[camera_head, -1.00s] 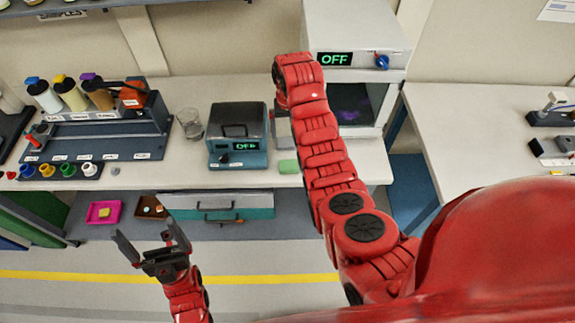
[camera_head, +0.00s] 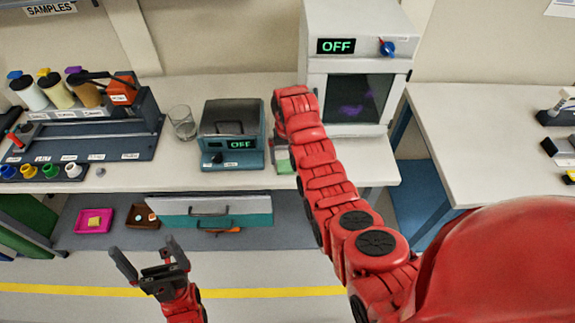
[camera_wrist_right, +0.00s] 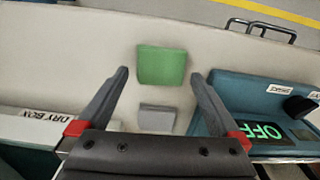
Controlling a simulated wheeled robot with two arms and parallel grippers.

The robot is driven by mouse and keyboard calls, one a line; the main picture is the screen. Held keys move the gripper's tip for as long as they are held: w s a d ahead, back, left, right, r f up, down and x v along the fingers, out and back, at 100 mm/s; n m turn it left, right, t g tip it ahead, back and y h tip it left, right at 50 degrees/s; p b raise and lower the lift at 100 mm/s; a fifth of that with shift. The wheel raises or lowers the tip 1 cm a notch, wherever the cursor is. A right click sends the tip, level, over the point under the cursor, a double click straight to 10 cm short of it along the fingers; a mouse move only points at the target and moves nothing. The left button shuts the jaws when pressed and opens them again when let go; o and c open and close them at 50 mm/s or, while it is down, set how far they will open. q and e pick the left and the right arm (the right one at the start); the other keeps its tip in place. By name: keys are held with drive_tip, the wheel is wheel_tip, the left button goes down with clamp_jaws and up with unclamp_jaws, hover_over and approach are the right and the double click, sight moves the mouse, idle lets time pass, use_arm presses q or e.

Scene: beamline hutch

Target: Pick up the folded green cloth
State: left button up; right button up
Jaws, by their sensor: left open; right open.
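The folded green cloth (camera_wrist_right: 162,66) lies flat on the white bench top in the right wrist view. It sits ahead of and between the open fingers of my right gripper (camera_wrist_right: 160,78), not touching them as far as I can see. In the head view the cloth (camera_head: 284,164) shows only partly beside my right arm. My right gripper (camera_head: 278,137) is mostly hidden there by the arm. My left gripper (camera_head: 150,257) is open and empty, in front of the bench over the floor.
A grey block (camera_wrist_right: 157,118) lies on the bench near the cloth. A teal device (camera_head: 233,136) reading OFF stands left of the cloth. A white dry box (camera_head: 350,75) stands behind it. A glass beaker (camera_head: 182,122) and a bottle rack (camera_head: 85,130) are further left.

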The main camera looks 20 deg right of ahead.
sight(288, 167)
drive_tip(key=shift+f+p, duration=0.35)
drive_tip(key=shift+f, duration=1.05)
drive_tip(key=c, duration=1.1)
